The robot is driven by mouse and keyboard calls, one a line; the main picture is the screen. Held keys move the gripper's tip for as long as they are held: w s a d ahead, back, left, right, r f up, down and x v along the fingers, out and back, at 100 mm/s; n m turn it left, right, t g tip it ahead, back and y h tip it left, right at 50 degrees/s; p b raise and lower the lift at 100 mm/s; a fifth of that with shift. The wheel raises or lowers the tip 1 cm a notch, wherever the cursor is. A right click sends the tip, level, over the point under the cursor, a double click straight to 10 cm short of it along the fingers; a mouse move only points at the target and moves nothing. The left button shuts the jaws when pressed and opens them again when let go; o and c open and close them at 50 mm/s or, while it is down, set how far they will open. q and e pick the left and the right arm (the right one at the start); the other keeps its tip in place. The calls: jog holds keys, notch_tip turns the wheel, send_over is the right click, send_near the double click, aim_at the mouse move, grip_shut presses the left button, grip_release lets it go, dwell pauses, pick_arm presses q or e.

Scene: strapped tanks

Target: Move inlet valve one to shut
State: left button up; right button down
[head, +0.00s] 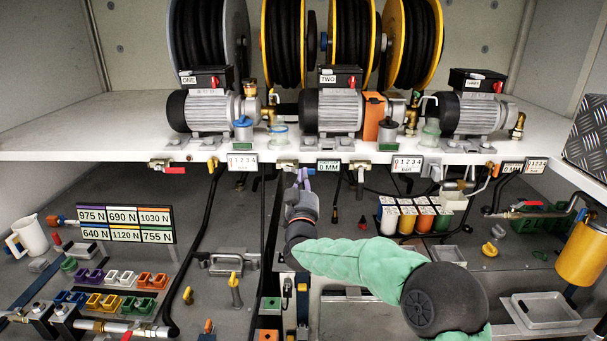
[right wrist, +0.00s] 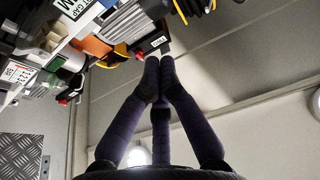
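Pump one (head: 205,108), labelled ONE, stands on the white shelf at the left. Below it, at the shelf's front edge, is a small valve with a red handle (head: 173,170). Another valve (head: 287,164) sits at the edge further right, beside the 0 MM display. No readable label tells me which is inlet valve one. My right gripper (head: 303,178) is just under the shelf edge near that second valve, its dark purple fingers pointing up. In the right wrist view its fingertips (right wrist: 160,68) are together with nothing visible between them. My left gripper is not in view.
Pump two (head: 340,108) and a third pump (head: 474,112) stand on the shelf before hose reels (head: 352,40). Displays (head: 242,162) line the shelf edge. Coloured bottles (head: 407,218), a white jug (head: 30,235) and a number board (head: 125,224) are below. Hoses hang under the shelf.

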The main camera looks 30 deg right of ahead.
jog(key=p+x, duration=0.3)
jog(key=x, duration=0.6)
jog(key=f, duration=0.2)
jog(key=f+p, duration=0.1)
jog(key=f, duration=0.1)
jog(key=shift+s+a+f, duration=0.15)
jog(key=shift+s, duration=0.05)
